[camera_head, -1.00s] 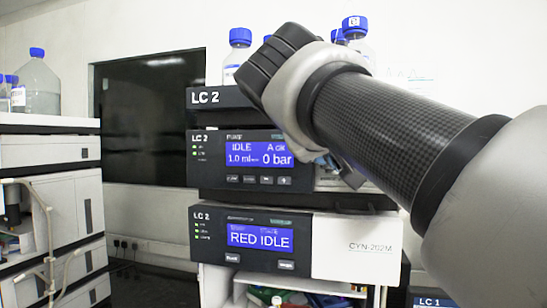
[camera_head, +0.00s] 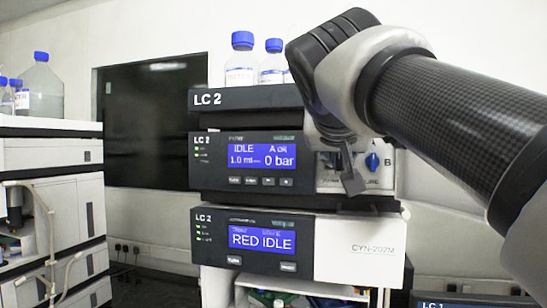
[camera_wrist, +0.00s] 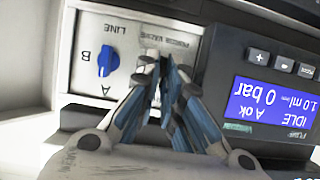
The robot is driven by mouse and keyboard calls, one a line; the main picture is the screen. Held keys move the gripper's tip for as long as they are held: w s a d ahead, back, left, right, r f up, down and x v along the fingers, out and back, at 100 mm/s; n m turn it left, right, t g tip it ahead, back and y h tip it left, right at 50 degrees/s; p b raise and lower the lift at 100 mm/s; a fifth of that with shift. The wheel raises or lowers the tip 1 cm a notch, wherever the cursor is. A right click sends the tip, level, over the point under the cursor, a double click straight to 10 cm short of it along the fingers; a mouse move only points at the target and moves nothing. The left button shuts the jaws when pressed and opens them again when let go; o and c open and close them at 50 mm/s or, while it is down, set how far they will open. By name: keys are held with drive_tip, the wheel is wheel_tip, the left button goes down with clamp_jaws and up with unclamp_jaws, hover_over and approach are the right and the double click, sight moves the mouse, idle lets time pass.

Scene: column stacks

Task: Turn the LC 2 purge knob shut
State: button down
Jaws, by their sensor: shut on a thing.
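The LC 2 pump module (camera_head: 225,181) shows "IDLE", "A ok", "1.0 ml" and "0 bar" on its blue screen. My gripper (camera_head: 347,165) is at the pale panel on the right of this module. In the wrist view my gripper (camera_wrist: 163,65) has its fingers close together against the panel, under a partly covered label that seems to read "PURGE VALVE". The fingers are shut on the purge knob, which they hide, so its angle cannot be told. A blue A/B line knob (camera_head: 372,162) stands free beside the fingers; it also shows in the wrist view (camera_wrist: 108,60).
The lower LC 2 module (camera_head: 358,248) reads "RED IDLE" and sits right below. Blue-capped bottles (camera_head: 242,60) stand on the top LC 2 unit (camera_head: 240,99). Another stack (camera_head: 50,160) with a large bottle stands at the left. An LC 1 unit (camera_head: 470,303) shows at the bottom right.

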drive_tip(key=c, duration=1.7)
unclamp_jaws()
drive_tip(key=v, duration=0.7)
drive_tip(key=shift+s+r, duration=0.15)
drive_tip(key=shift+s, duration=0.05)
drive_tip(key=s+f+n+g+y, duration=0.1)
drive_tip(key=s+f, duration=0.6)
drive_tip(key=f, duration=0.8)
drive_tip(key=s+d+f+n+g+y, duration=0.1)
drive_tip(key=s+f+g, duration=0.3)
drive_tip(key=f, duration=1.1)
drive_tip(key=s+f+n+g+y, duration=0.1)
drive_tip(key=s+f+g+y, duration=0.1)
drive_tip(key=s+f, duration=0.7)
drive_tip(key=shift+s+d+f+n+g, duration=0.15)
drive_tip(key=shift+f+g, duration=0.1)
drive_tip(key=shift+f, duration=0.9)
drive_tip(key=shift+s+d+f+n+g, duration=0.1)
drive_tip(key=shift+f+g, duration=0.1)
drive_tip(key=shift+f, duration=0.95)
drive_tip(key=shift+s+d+f+n+g, duration=0.15)
drive_tip(key=shift+f+g, duration=0.1)
drive_tip(key=shift+f, duration=0.9)
